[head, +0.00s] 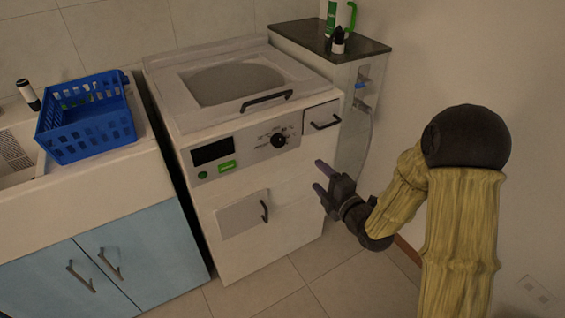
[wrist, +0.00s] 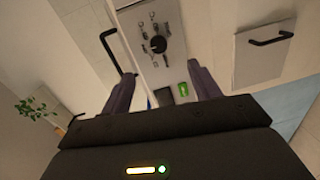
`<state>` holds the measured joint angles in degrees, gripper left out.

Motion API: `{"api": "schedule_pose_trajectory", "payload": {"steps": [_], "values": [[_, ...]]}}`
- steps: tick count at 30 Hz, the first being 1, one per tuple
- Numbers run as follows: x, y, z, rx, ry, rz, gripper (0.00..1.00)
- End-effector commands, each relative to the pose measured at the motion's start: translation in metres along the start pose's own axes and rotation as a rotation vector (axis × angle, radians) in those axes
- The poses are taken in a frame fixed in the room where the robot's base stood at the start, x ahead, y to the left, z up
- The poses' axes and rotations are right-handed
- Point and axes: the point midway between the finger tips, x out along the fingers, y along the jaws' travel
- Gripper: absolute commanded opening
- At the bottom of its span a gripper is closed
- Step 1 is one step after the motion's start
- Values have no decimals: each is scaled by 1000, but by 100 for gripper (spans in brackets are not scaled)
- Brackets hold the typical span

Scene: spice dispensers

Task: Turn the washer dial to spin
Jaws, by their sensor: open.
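The washer (head: 265,195) is a white top-loading machine with a control panel on its front. The washer dial (head: 278,140) is a round black knob at the right of that panel, with small markings around it. It also shows in the wrist view (wrist: 158,45), ahead of and between the fingers. Which marking the dial points to is too small to tell. My gripper (head: 320,178) is open and empty, in front of the washer, to the right of and below the dial, apart from it. In the wrist view the two fingers (wrist: 162,85) are spread wide.
A small drawer with a black handle (head: 325,122) is right of the dial. A lower door (head: 243,213) has a black handle. A dark-topped cabinet (head: 335,50) stands at right. A blue basket (head: 88,125) sits on the left counter. Floor before the washer is clear.

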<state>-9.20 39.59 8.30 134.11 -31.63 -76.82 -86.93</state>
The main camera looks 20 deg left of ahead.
Motion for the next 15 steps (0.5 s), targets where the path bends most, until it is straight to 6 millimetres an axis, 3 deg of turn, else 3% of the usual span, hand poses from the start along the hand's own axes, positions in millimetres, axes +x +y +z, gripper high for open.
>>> {"api": "schedule_pose_trajectory", "payload": {"steps": [1, 15], "values": [[4, -12, -5, -30, 23, 33, 62], [8, -8, -12, -75, 46, 83, 62]]}}
